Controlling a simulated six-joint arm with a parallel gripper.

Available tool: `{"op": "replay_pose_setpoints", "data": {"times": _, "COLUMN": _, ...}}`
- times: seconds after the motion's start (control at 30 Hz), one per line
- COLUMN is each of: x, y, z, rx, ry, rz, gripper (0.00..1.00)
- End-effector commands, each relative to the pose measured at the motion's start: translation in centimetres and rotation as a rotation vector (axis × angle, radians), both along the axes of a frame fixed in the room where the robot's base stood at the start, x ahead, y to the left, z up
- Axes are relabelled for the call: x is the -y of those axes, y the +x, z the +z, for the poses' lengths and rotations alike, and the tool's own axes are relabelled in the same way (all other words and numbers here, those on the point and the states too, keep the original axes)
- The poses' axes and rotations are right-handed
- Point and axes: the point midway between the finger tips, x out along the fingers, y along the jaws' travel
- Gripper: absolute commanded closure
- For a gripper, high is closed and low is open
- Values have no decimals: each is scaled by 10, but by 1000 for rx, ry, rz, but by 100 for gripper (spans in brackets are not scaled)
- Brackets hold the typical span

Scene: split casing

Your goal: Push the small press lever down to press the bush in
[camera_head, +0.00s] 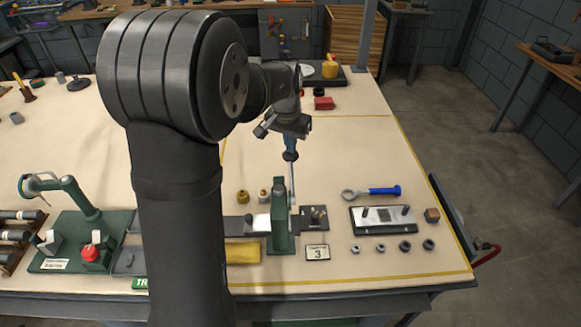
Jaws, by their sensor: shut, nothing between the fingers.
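The small green press (281,228) stands upright near the front middle of the bench. Its thin lever (292,183) stands up nearly vertical at the press's right side, with a dark knob (290,156) at the top. My gripper (291,143) is shut and empty, pointing down right above the knob; I cannot tell whether it touches. A pale block (262,222) lies at the press's left. Whether a bush sits under the ram is too small to tell.
A dark plate with a small post (314,217) and a "3" sign (318,253) are right of the press. A blue-handled tool (378,191), a grey fixture (383,219) and several nuts lie farther right. A yellow piece (243,252) lies in front. My arm hides the left middle.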

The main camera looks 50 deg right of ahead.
Motion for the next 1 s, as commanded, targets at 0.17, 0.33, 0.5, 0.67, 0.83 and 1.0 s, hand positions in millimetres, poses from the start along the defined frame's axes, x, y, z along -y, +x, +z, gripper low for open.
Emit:
{"op": "replay_pose_setpoints", "data": {"times": 0.17, "x": 0, "y": 0, "z": -1, "rx": 0, "ry": 1, "rz": 0, "gripper": 100}}
{"op": "replay_pose_setpoints", "data": {"times": 0.33, "x": 1, "y": 1, "z": -5, "rx": 0, "ry": 1, "rz": 0, "gripper": 100}}
{"op": "replay_pose_setpoints", "data": {"times": 0.5, "x": 2, "y": 2, "z": -6, "rx": 0, "ry": 1, "rz": 0, "gripper": 100}}
{"op": "replay_pose_setpoints", "data": {"times": 0.67, "x": 2, "y": 2, "z": -6, "rx": 0, "ry": 1, "rz": 0, "gripper": 100}}
{"op": "replay_pose_setpoints", "data": {"times": 0.83, "x": 2, "y": 2, "z": -6, "rx": 0, "ry": 1, "rz": 0, "gripper": 100}}
{"op": "replay_pose_setpoints", "data": {"times": 1.0, "x": 3, "y": 3, "z": -9, "rx": 0, "ry": 1, "rz": 0, "gripper": 100}}
